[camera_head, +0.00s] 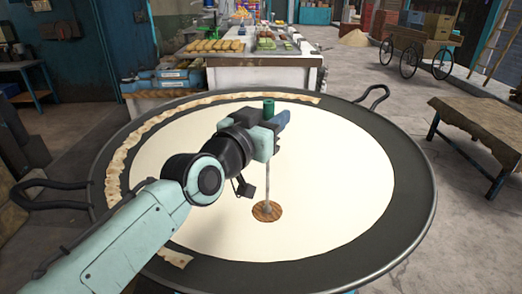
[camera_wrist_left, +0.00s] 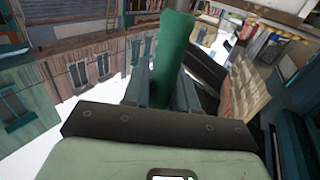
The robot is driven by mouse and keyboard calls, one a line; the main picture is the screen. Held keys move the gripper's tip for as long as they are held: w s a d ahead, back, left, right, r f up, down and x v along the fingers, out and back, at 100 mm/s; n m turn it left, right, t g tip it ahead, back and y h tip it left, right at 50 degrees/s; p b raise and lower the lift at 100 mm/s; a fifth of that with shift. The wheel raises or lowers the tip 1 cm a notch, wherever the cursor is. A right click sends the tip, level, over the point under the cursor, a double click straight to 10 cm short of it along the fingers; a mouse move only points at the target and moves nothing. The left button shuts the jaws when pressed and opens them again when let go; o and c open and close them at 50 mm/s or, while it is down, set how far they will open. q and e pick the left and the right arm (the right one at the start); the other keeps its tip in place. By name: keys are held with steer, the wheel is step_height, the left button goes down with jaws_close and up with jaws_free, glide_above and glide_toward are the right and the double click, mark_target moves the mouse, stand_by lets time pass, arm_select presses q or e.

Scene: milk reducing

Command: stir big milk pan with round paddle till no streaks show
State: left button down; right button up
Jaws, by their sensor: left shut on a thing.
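The big milk pan (camera_head: 412,190) is wide and dark with a pale rim and two loop handles. Smooth cream-white milk (camera_head: 340,180) fills its middle, and no streaks can be made out. The round paddle (camera_head: 267,211) has a brown disc, a thin grey shaft and a green handle top. My left gripper (camera_head: 278,122) is over the pan, shut on the paddle near the green top. The shaft runs down nearly upright, and the disc shows at the milk surface. In the left wrist view the green handle (camera_wrist_left: 172,60) stands between the fingers. My right gripper is out of view.
A wrinkled pale strip (camera_head: 121,150) lines the pan's left and far inner wall, with a loose piece (camera_head: 175,258) at the near left. A counter with trays of food (camera_head: 250,72) stands behind. A wooden bench (camera_head: 480,125) is at right, with a cart (camera_head: 415,50) beyond.

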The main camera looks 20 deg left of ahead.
arm_select(q)
steer(key=w+d+b, duration=0.1)
steer(key=w+d, duration=0.1)
steer(key=w, duration=0.1)
steer(key=shift+d, duration=0.15)
stand_by(0.9)
